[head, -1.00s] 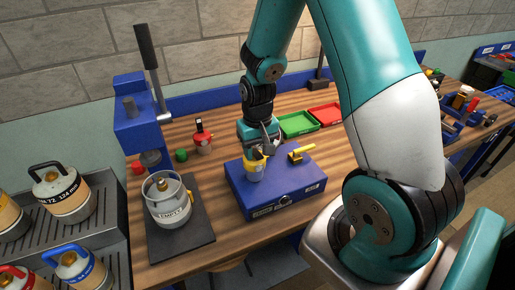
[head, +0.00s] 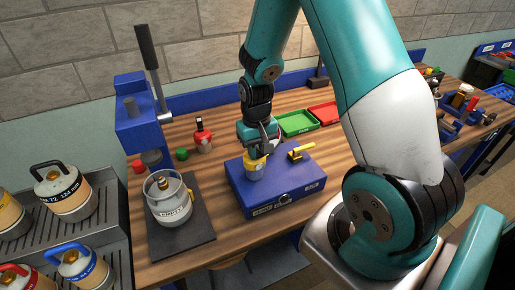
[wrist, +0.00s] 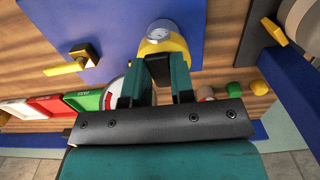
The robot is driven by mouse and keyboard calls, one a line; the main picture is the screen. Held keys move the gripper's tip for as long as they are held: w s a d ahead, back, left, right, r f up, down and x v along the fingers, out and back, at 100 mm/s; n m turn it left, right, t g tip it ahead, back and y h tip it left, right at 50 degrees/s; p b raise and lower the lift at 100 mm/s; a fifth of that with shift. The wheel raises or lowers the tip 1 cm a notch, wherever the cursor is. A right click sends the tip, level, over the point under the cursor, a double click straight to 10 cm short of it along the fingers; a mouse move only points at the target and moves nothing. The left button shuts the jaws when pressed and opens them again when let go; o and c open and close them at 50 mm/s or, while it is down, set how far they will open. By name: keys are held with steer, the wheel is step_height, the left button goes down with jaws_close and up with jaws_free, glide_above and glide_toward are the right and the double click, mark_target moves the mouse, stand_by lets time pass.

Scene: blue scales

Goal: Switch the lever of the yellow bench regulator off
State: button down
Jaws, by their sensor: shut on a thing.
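My gripper (head: 264,148) is over the regulator's top. In the wrist view my gripper's fingers (wrist: 157,84) are shut on a dark part at the regulator's near side, which they partly hide. A yellow lever (head: 303,150) on a dark block sits on the box, right of the regulator. It also shows in the wrist view (wrist: 64,68), apart from my fingers.
A grey canister marked EMPTY (head: 169,205) stands on a dark mat (head: 197,240) under a blue press (head: 138,120). A red bottle (head: 202,139) and green knob stand behind. Green (head: 297,124) and red (head: 325,113) trays lie at the back.

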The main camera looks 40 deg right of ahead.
mark_target(259, 154)
steer(key=g+p, duration=0.1)
steer(key=w+r+g+y+p, duration=0.1)
steer(key=g+p, duration=0.1)
steer(key=shift+d, duration=0.1)
steer(key=g, duration=0.2)
steer(key=w+g+y, duration=0.1)
steer(key=shift+d+r+g+p, duration=0.15)
steer(key=shift+d+g+p, duration=0.05)
steer(key=shift+g+p, duration=0.2)
steer(key=shift+w+r+g+p, duration=0.25)
steer(key=shift+g+p, duration=0.2)
steer(key=shift+g, duration=0.35)
steer(key=shift+w+d+g+y+p, duration=0.1)
steer(key=shift+w+g+y+p, duration=0.25)
steer(key=shift+g+p, duration=0.45)
steer(key=shift+s+p, duration=0.1)
steer(key=shift+p, duration=0.2)
steer(key=shift+f+g+p, duration=0.1)
steer(key=shift+g+p, duration=0.3)
steer(key=shift+p, duration=0.05)
steer(key=c, duration=1)
jaws_free()
steer(key=shift+o, duration=0.2)
